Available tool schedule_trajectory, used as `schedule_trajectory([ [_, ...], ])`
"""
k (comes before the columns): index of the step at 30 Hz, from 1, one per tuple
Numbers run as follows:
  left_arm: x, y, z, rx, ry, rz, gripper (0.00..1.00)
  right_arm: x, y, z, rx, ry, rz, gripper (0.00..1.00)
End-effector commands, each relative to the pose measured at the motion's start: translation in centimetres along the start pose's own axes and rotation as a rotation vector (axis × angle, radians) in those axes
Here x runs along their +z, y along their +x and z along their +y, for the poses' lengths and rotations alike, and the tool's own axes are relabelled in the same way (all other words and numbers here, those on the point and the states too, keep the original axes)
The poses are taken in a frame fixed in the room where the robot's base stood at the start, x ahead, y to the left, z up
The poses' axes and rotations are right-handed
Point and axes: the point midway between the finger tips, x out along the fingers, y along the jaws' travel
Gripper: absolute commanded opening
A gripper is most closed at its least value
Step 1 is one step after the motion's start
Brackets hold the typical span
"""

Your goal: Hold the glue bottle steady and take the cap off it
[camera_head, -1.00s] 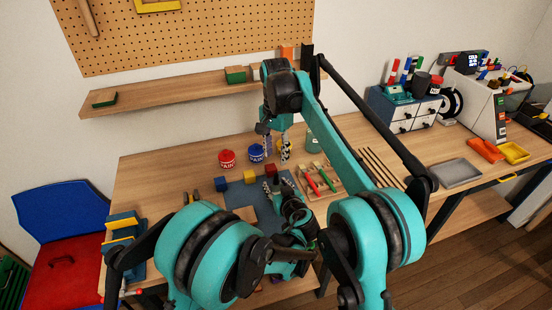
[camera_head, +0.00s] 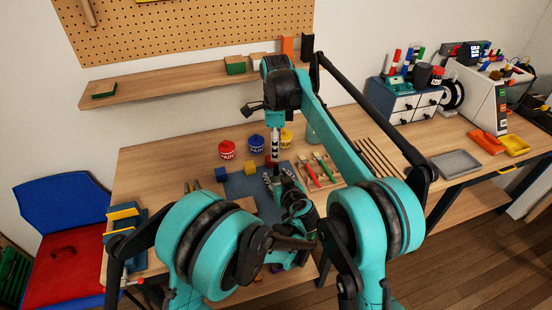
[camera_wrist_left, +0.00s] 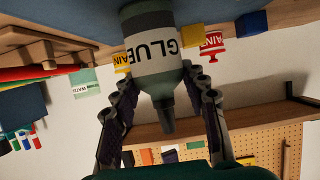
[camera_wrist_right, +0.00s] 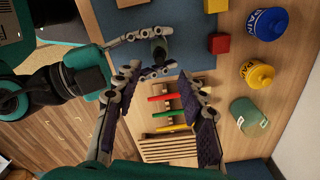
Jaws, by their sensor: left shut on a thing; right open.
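The glue bottle (camera_wrist_left: 152,48) has a white label reading GLUE and a dark tapered cap (camera_wrist_left: 167,115) on its end, in the left wrist view. My left gripper (camera_head: 277,181) is shut on the bottle, one finger on each side. In the right wrist view the bottle (camera_wrist_right: 158,48) is seen end-on between the left fingers, over the blue mat (camera_wrist_right: 185,22). My right gripper (camera_head: 275,158) is open above the left one, pointing down. Its fingers also show, spread wide, in the right wrist view (camera_wrist_right: 160,73). The bottle is mostly hidden in the head view.
Red (camera_head: 227,150), blue (camera_head: 256,144) and yellow (camera_head: 286,138) paint pots stand behind the grippers. A green container (camera_wrist_right: 249,117) and a wooden rack with coloured tools (camera_wrist_right: 170,148) are close by. Small blocks, such as a yellow one (camera_head: 249,169), lie near the mat.

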Motion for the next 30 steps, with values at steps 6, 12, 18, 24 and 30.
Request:
schedule_trajectory([
  [6,0.0,0.0,0.0,0.0,-0.001,-0.001,0.0,0.0,3.9,0.0,0.0,-0.001,0.0,0.41],
  [12,0.0,0.0,0.0,0.0,-0.001,-0.001,0.0,0.0,5.6,0.0,0.0,-0.001,0.0,0.41],
  [18,0.0,0.0,0.0,0.0,0.0,0.0,0.0,0.0,5.9,0.0,0.0,-0.001,0.0,0.41],
  [24,0.0,0.0,0.0,0.0,0.0,0.0,0.0,0.0,5.9,0.0,0.0,-0.001,0.0,0.22],
  [30,0.0,0.0,0.0,0.0,0.0,0.0,0.0,0.0,5.9,0.0,0.0,-0.001,0.0,0.0],
])
